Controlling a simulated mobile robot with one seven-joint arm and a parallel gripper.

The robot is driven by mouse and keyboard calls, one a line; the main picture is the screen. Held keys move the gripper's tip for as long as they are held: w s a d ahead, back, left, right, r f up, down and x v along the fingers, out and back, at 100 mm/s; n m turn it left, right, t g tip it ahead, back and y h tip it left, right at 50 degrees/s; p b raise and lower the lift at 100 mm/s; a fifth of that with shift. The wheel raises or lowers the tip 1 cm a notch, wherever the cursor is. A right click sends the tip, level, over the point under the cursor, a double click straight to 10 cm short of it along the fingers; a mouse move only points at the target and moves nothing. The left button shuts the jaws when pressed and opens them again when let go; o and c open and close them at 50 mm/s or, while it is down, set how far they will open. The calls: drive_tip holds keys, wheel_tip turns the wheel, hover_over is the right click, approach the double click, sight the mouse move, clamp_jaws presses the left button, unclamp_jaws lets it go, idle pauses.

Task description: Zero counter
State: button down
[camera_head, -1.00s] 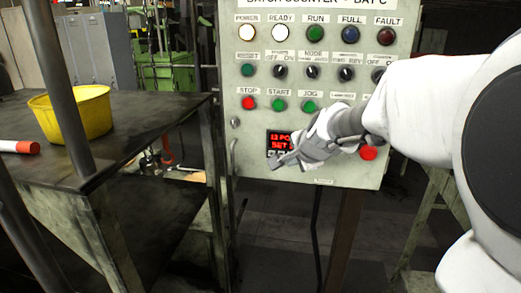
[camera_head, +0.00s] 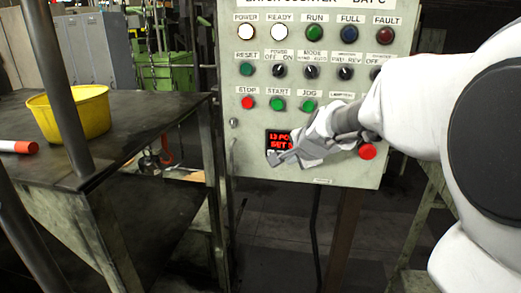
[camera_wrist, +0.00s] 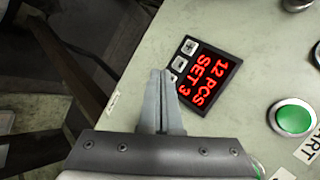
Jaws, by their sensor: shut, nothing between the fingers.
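The batch counter panel (camera_head: 345,185) is a pale green upright box. Its small black counter display (camera_head: 278,139) shows red text, and the wrist view (camera_wrist: 211,75) appears to read 12 PCS, SET 3. Small light keys (camera_wrist: 188,46) line one edge of the display. My gripper (camera_head: 272,158) is shut and empty, with its fingertips at the display's lower edge in the head view. In the wrist view the fingertips (camera_wrist: 162,73) lie by the key row and seem to cover part of the last key. Whether they touch it I cannot tell.
Above the display are red STOP (camera_head: 248,103), green START (camera_head: 278,104) and JOG (camera_head: 308,105) buttons, with knobs and lamps higher up. A red button (camera_head: 367,151) sits right of my gripper. A dark table with a yellow bowl (camera_head: 82,112) stands at left.

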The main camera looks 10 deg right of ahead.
drive_tip(key=shift+w, duration=0.2)
idle(0.5)
drive_tip(key=shift+s, duration=0.1)
drive_tip(key=shift+s+a, duration=0.15)
drive_tip(key=shift+s, duration=0.35)
drive_tip(key=s+a+p, duration=0.1)
drive_tip(key=s+a, duration=0.1)
drive_tip(key=s, duration=0.3)
drive_tip(key=shift+s, duration=0.35)
drive_tip(key=shift+d, duration=0.1)
